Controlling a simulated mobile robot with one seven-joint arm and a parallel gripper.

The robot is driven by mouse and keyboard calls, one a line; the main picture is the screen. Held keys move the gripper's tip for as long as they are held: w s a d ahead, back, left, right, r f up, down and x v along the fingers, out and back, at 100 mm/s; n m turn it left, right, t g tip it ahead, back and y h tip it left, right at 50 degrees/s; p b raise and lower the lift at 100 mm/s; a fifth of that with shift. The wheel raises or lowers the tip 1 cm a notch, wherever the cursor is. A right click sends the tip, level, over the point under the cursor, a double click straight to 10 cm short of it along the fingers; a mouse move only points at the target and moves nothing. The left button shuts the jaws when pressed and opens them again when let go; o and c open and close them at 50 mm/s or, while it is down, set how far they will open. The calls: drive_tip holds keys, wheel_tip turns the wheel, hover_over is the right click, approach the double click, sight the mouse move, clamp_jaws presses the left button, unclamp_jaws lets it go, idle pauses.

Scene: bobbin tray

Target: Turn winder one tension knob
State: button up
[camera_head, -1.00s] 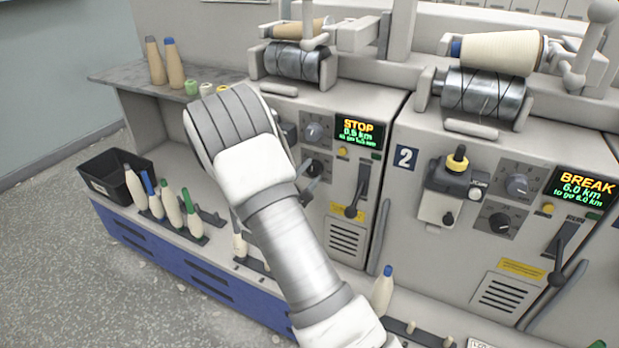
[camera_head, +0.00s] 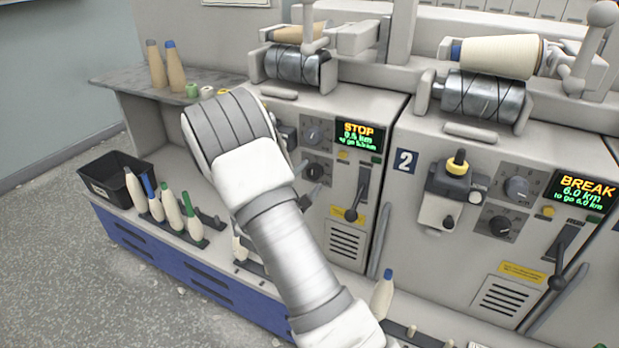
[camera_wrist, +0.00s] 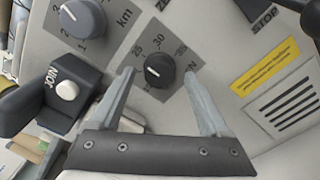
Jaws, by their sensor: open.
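Winder one's tension knob is a small black knob (camera_wrist: 160,70) with a white pointer line, on a dark dial plate marked 25, 30 and N. It also shows in the head view (camera_head: 314,172), below a grey knob. In the wrist view my gripper (camera_wrist: 159,75) is open, one finger on each side of the black knob, with visible gaps. I cannot tell how deep the fingertips reach around it. In the head view my gripper (camera_head: 309,180) is partly hidden behind my wrist, its finger ends close to the panel.
The grey km knob (camera_wrist: 82,18) sits up and left of the dial. The JOIN box with a pale button (camera_wrist: 67,90) is left of my fingers. A lever (camera_head: 357,195) and the STOP display (camera_head: 359,132) are to the right. Winder two (camera_head: 480,190) stands further right.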

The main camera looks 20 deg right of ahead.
drive_tip(key=p+v, duration=0.3)
drive_tip(key=v, duration=1.4)
drive_tip(key=shift+d, duration=0.1)
